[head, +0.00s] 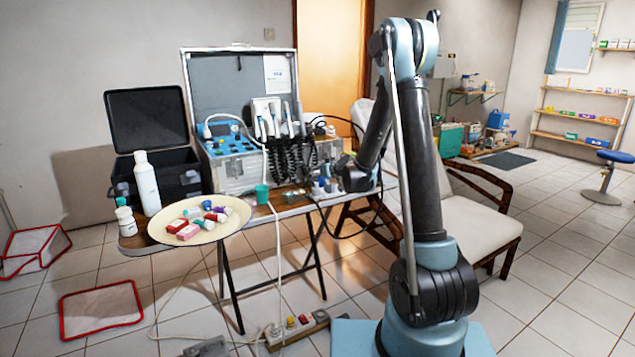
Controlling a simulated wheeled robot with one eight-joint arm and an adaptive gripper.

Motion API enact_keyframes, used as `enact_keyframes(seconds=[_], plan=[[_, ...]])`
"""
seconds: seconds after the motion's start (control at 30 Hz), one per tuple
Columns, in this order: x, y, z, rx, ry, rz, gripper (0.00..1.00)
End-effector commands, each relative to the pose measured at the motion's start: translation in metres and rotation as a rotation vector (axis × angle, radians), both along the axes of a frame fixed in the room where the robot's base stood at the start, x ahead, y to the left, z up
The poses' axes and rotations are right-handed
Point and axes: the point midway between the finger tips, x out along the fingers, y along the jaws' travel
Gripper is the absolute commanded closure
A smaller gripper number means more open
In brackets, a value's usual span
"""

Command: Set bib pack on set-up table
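The folding set-up table (133,243) stands left of centre, with a wooden top on thin black legs. I cannot pick out the bib pack with certainty in this view. My gripper (354,176) is a dark shape at the right end of the table, low near its top and close to several small bottles (326,187). My own arm partly covers that area. The fingers are too small and dark to tell whether they are open or shut, or whether they hold anything.
An open metal dental case (232,172) and an open black case (150,120) fill the table's back. A cream tray (160,233) with small boxes, a white bottle (147,183) and a green cup (262,194) stand in front. A cushioned chair (480,215) is behind my arm. Cables hang below.

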Motion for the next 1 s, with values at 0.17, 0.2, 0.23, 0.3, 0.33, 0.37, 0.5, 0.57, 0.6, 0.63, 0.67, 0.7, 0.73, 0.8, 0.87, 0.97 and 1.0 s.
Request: enact_keyframes(seconds=[0.17, 0.2, 0.23, 0.3, 0.33, 0.37, 0.5, 0.57, 0.6, 0.63, 0.67, 0.7, 0.73, 0.8, 0.87, 0.97, 1.0], plan=[[0.0036, 0.0029, -0.0017, 0.000, 0.000, 0.000, 0.28], [0.0035, 0.0029, -0.0017, 0.000, 0.000, 0.000, 0.28], [0.0036, 0.0028, -0.0017, 0.000, 0.000, 0.000, 0.28], [0.0035, 0.0027, -0.0016, 0.000, 0.000, 0.000, 0.28], [0.0035, 0.0027, -0.0016, 0.000, 0.000, 0.000, 0.31], [0.0035, 0.0027, -0.0016, 0.000, 0.000, 0.000, 0.37], [0.0035, 0.0026, -0.0016, 0.000, 0.000, 0.000, 0.69], [0.0035, 0.0026, -0.0016, 0.000, 0.000, 0.000, 0.77], [0.0035, 0.0026, -0.0016, 0.000, 0.000, 0.000, 0.77], [0.0035, 0.0026, -0.0015, 0.000, 0.000, 0.000, 0.77], [0.0035, 0.0025, -0.0016, 0.000, 0.000, 0.000, 0.81], [0.0035, 0.0025, -0.0016, 0.000, 0.000, 0.000, 0.81], [0.0035, 0.0025, -0.0016, 0.000, 0.000, 0.000, 0.81], [0.0036, 0.0025, -0.0015, 0.000, 0.000, 0.000, 0.81], [0.0034, 0.0025, -0.0009, 0.000, 0.000, 0.000, 0.81], [0.0034, 0.0025, 0.0024, 0.000, 0.000, 0.000, 0.81], [0.0035, 0.0025, 0.0049, 0.000, 0.000, 0.000, 0.81]])
